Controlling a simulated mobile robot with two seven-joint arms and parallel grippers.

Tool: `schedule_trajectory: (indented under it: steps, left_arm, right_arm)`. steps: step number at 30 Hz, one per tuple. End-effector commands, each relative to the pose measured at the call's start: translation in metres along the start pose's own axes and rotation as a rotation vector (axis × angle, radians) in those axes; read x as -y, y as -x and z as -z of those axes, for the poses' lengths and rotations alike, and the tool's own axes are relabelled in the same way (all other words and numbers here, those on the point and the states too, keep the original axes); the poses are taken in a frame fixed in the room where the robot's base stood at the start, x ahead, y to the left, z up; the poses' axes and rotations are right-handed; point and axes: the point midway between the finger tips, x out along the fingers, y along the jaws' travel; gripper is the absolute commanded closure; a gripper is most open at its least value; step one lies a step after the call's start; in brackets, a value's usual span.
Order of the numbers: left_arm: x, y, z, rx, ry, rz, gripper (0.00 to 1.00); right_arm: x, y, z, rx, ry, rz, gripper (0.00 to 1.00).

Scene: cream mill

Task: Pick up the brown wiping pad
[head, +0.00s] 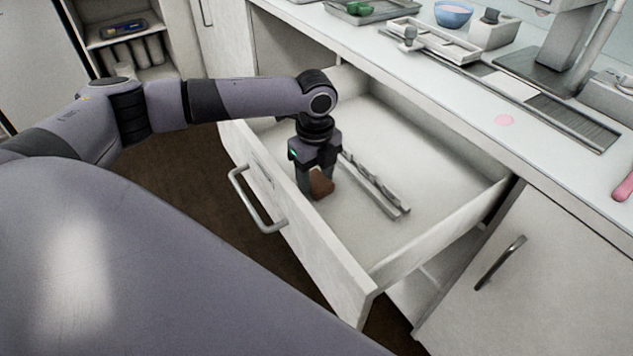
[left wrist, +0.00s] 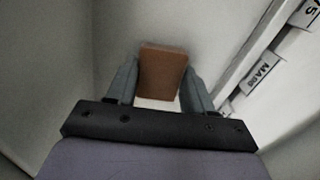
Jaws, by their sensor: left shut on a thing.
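The brown wiping pad (head: 321,184) is inside the open drawer (head: 425,232), near its front wall. My left gripper (head: 317,188) reaches down into the drawer from above, with its fingers on either side of the pad. In the left wrist view the pad (left wrist: 162,73) stands between the two fingers of my left gripper (left wrist: 160,84), which is shut on it. I cannot tell whether the pad touches the drawer floor. My right gripper is in neither view.
A grey divider rail (head: 375,185) with labels lies in the drawer to the right of the gripper. The drawer handle (head: 257,200) sticks out in front. The countertop (head: 470,95) behind carries a blue bowl (head: 453,14) and trays. The drawer's right part is clear.

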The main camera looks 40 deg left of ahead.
Motion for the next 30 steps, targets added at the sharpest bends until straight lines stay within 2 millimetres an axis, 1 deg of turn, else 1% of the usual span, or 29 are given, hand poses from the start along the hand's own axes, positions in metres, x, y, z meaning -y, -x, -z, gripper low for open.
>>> schedule_trajectory:
  steps: [5, 8, 10, 14, 18, 24, 27, 30]
  left_arm:
    - [0.0, 0.003, 0.0, 0.0, 0.0, 0.001, 0.76]
    - [0.001, 0.012, 0.0, 0.0, 0.001, 0.003, 0.76]
    - [0.001, 0.024, 0.0, 0.0, 0.0, 0.004, 0.76]
    - [0.001, 0.057, -0.001, 0.0, 0.0, 0.006, 0.76]
    - [0.001, 0.099, 0.0, 0.0, 0.0, 0.007, 0.76]
    - [0.001, 0.152, 0.0, 0.0, 0.0, 0.004, 0.76]
    - [0.001, 0.173, 0.0, 0.0, 0.0, 0.003, 0.76]
    - [0.001, 0.187, 0.0, -0.001, 0.0, 0.002, 0.76]
  right_arm:
    - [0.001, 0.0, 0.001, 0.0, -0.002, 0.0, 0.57]
    - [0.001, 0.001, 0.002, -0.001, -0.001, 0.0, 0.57]
    - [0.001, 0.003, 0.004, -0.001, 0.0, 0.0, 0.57]
    - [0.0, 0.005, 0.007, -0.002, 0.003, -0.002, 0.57]
    - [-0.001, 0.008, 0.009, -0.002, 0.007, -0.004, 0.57]
    - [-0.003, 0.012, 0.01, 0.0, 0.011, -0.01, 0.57]
    - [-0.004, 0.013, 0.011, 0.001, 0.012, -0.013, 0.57]
    - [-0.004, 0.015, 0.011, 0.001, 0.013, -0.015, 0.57]
